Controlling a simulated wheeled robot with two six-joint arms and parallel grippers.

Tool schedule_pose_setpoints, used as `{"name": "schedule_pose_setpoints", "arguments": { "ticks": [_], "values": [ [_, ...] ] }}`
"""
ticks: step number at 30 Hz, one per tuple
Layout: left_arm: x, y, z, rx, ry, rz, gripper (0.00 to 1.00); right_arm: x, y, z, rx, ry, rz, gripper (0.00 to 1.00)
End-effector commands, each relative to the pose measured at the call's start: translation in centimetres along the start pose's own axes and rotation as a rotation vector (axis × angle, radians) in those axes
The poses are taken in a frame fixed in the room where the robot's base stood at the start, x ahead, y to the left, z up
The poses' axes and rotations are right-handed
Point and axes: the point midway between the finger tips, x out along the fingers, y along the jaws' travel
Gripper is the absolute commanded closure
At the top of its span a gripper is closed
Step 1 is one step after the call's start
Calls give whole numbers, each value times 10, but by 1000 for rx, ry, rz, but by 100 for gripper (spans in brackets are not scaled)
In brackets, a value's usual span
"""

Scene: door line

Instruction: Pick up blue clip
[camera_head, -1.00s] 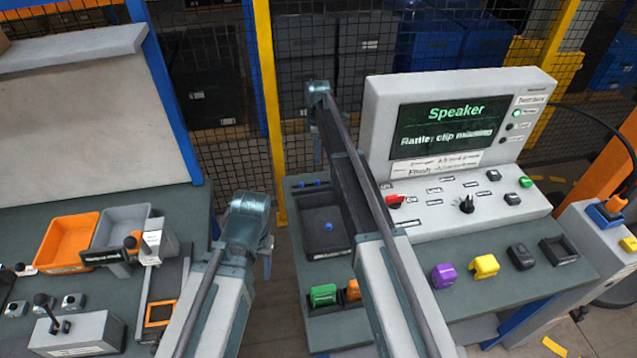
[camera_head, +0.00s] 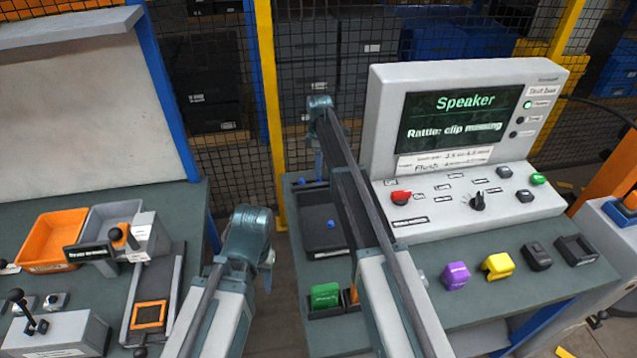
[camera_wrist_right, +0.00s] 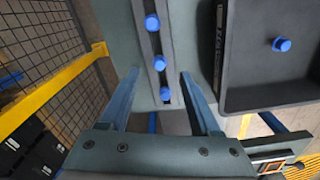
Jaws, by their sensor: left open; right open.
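Several blue clips are in view. In the right wrist view, blue clips (camera_wrist_right: 158,62) stand in a row on a dark narrow strip (camera_wrist_right: 148,42), between and beyond the fingers of my right gripper (camera_wrist_right: 153,95), which is open and empty. Another blue clip (camera_wrist_right: 281,44) lies in a black tray (camera_wrist_right: 270,103); it also shows in the head view (camera_head: 331,223). There my right gripper (camera_head: 318,165) points down at the bench's far left corner, near the row; one clip (camera_head: 300,182) shows beside it. My left gripper (camera_head: 267,275) hangs over the gap between the benches, its fingers partly hidden.
A test console (camera_head: 470,215) stands on the right bench, its screen reading "Rattle: clip missing". Purple (camera_head: 456,275) and yellow (camera_head: 497,266) blocks sit in front. Orange (camera_head: 52,240) and grey bins are on the left bench. A mesh fence and yellow post (camera_head: 266,110) stand behind.

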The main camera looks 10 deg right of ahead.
Motion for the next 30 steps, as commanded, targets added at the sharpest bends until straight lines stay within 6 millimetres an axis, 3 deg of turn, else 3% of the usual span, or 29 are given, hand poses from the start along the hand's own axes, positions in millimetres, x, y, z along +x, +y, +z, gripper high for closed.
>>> {"name": "schedule_pose_setpoints", "arguments": {
  "ticks": [10, 20, 30],
  "values": [
    [45, 4, -3, 0, 0, 0, 45, 45, 0, -3, 0, 0, 0, 36],
    [46, 4, -3, 0, 0, 0, 45, 46, 0, -2, 0, 0, 0, 38],
    [46, 4, -3, 0, 0, 0, 45, 46, 0, -2, 0, 0, 0, 99]
  ]
}}
